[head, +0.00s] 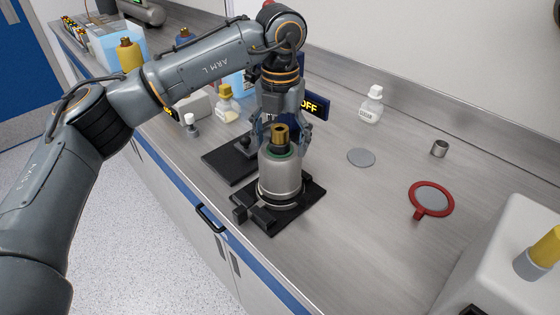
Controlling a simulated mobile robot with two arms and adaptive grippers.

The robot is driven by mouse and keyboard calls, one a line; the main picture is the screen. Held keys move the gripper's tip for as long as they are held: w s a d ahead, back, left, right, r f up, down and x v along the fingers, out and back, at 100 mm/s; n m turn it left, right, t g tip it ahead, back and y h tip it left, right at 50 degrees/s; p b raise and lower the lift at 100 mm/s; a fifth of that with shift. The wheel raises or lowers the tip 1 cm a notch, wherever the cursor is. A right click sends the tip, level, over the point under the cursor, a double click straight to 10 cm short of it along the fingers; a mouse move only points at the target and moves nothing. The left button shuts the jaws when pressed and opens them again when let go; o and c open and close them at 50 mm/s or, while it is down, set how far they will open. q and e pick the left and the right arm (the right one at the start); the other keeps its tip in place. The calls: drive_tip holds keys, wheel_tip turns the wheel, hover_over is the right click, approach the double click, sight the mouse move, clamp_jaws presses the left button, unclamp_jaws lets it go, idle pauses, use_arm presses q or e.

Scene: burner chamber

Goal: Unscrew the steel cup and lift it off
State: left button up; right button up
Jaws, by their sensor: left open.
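The steel cup (281,175) is a silvery cylinder that stands upright on a black base with clamp-like blocks (262,217) near the counter's front edge. A brass-coloured fitting with a dark green ring (280,135) sits at its top. My left gripper (279,137) comes down from above, fingers pointing down, open. Its fingers appear on either side of the brass fitting; whether they touch it cannot be told. My right gripper does not show.
A black plate (229,163) lies left of the base. A white device (505,265) fills the lower right.

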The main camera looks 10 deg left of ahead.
use_arm(q)
drive_tip(key=m, duration=1.3)
drive_tip(key=shift+c, duration=0.2)
clamp_jaws()
drive_tip(key=n, duration=0.3)
drive_tip(key=n+b, duration=0.1)
drive_tip(key=n, duration=0.3)
drive_tip(key=shift+n, duration=0.4)
drive_tip(key=n, duration=0.3)
